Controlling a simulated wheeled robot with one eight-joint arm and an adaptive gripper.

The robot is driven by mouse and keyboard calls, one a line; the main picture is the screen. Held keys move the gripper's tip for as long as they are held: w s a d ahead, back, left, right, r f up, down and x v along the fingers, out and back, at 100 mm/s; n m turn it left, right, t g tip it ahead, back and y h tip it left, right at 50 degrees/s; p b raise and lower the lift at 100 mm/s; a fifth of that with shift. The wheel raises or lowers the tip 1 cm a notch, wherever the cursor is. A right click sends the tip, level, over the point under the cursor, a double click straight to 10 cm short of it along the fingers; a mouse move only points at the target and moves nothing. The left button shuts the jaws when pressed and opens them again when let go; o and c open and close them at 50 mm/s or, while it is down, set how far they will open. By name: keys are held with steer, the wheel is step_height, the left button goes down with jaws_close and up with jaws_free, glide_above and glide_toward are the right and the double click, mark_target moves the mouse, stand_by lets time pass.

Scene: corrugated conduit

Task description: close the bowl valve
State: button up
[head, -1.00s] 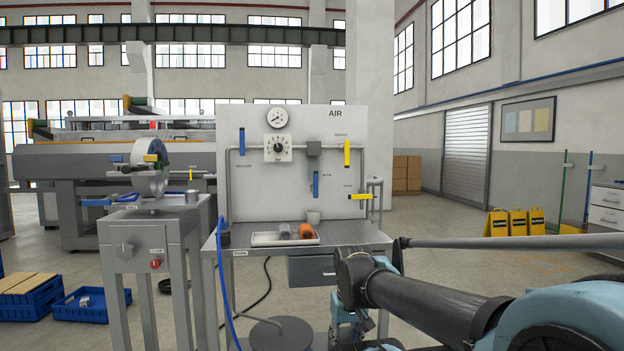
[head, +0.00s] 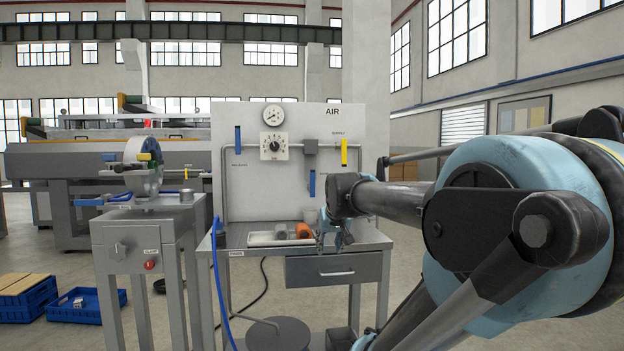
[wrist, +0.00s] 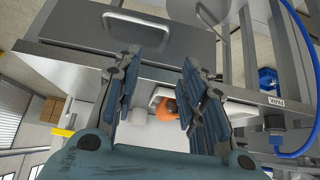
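The air panel (head: 280,185) stands upright at the back of a steel workbench. It carries a blue handle (head: 238,140) at left, a blue handle (head: 312,184) in the middle and a yellow handle (head: 344,152) at right, all vertical. The small labels are too blurred for me to tell which is the bowl valve. My gripper (head: 335,236) is in front of the bench's right part. Its fingers (wrist: 162,62) are apart and empty.
A tray (head: 262,239) with an orange piece (head: 303,231) and a grey piece lies on the bench. A drawer (head: 335,271) is below. A clamp stand (head: 140,225) stands left, with a blue hose (head: 218,280) between. Blue crates (head: 86,305) are on the floor.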

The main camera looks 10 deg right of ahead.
mark_target(312, 174)
steer(key=w+r+t, duration=0.6)
steer(key=w+r, duration=1.5)
steer(key=r, duration=0.3)
steer(key=x, duration=1.6)
steer(key=shift+w+f, duration=0.1)
steer(key=shift+w, duration=0.25)
steer(key=shift+c, duration=0.5)
jaws_close()
